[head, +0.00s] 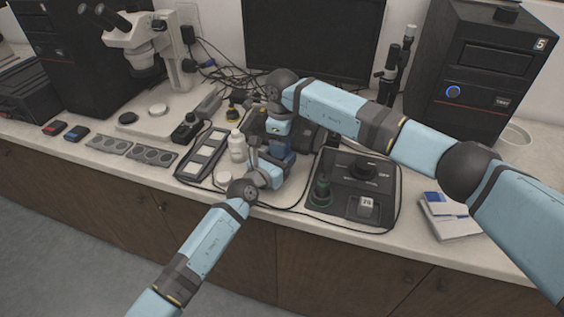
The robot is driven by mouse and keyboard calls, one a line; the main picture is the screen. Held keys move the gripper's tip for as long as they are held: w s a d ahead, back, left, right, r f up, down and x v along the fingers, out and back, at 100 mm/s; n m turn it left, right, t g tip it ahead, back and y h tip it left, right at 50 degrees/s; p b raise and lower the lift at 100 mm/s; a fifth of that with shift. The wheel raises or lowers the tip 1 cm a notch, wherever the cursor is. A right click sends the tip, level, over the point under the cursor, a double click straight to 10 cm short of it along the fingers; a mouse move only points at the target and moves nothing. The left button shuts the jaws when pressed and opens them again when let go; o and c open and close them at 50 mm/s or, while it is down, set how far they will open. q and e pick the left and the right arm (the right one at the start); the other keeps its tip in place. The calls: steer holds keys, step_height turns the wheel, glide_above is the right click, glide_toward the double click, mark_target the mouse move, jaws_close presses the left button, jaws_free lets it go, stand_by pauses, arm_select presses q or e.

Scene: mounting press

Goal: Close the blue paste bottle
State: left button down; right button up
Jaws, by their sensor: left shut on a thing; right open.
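My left gripper (273,162) comes in from the lower left and is low over the bench, just right of a white bottle (237,147). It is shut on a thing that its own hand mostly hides. A dark blue body (281,147) shows beside its fingers and may be the blue paste bottle, but its outline and mouth are not clear. My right arm reaches in from the right and bends down over the same spot. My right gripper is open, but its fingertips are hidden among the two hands. I cannot make out a cap.
A dark tray with pale slots (203,154) lies left of the hands. A black control box (354,187) with a green-based knob stands right. A microscope (150,45), monitor (310,35) and black computer case (478,70) stand behind. Cables cross the bench. Booklets (449,216) lie right.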

step_height(320, 180, up, 12)
stand_by(0.5)
arm_select(q)
steer(key=shift+c, duration=1.8)
jaws_free()
steer(key=p+v, duration=0.1)
steer(key=v, duration=1.3)
arm_select(e)
steer(key=shift+r, duration=0.7)
